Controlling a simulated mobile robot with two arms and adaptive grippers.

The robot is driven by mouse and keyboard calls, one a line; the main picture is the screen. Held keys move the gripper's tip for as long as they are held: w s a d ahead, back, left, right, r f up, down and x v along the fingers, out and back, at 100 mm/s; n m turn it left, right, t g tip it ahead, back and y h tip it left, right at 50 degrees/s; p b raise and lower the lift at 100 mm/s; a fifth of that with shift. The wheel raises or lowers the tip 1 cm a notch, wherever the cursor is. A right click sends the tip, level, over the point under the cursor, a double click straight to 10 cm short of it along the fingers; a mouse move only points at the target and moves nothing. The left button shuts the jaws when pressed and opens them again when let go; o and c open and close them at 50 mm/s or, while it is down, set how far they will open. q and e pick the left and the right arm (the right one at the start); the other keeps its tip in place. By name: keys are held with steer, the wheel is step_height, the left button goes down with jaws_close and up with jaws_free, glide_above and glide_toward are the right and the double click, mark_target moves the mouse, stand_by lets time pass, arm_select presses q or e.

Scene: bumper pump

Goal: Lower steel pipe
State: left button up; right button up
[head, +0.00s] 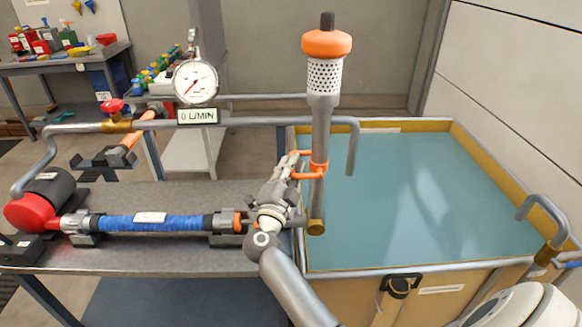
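The steel pipe (320,138) stands upright at the left edge of the tank. It has an orange cap and a perforated strainer at the top, an orange side handle (311,176) and a brass-coloured elbow at its lower end. The tank (440,265) holds blue-green water to the right of the pipe.
A flow gauge (195,82) sits above the bench (180,260) on a long grey pipe (270,122), whose bent end hangs over the tank. A blue hose (155,223) joins the red pump (32,211). Another bent pipe (547,210) is at the tank's right rim.

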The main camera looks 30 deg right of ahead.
mark_target(324, 164)
jaws_close()
steer(key=shift+r, duration=0.1)
steer(key=s+d+m+p, duration=0.1)
steer(key=d+p, duration=0.1)
steer(key=s+d+m+g+p, duration=0.1)
steer(key=s+d+m+p, duration=0.1)
steer(key=p, duration=0.1)
steer(key=s+d+r+m+p, duration=0.1)
steer(key=d+p, duration=0.1)
steer(key=d, duration=0.1)
steer(key=shift+s+r+m+g, duration=0.1)
steer(key=shift+s+m+g, duration=0.15)
steer(key=shift+m+g, duration=0.05)
steer(key=shift+s+d+f+y, duration=0.15)
steer(key=shift+d+f+y, duration=0.05)
steer(key=shift+d+y, duration=0.1)
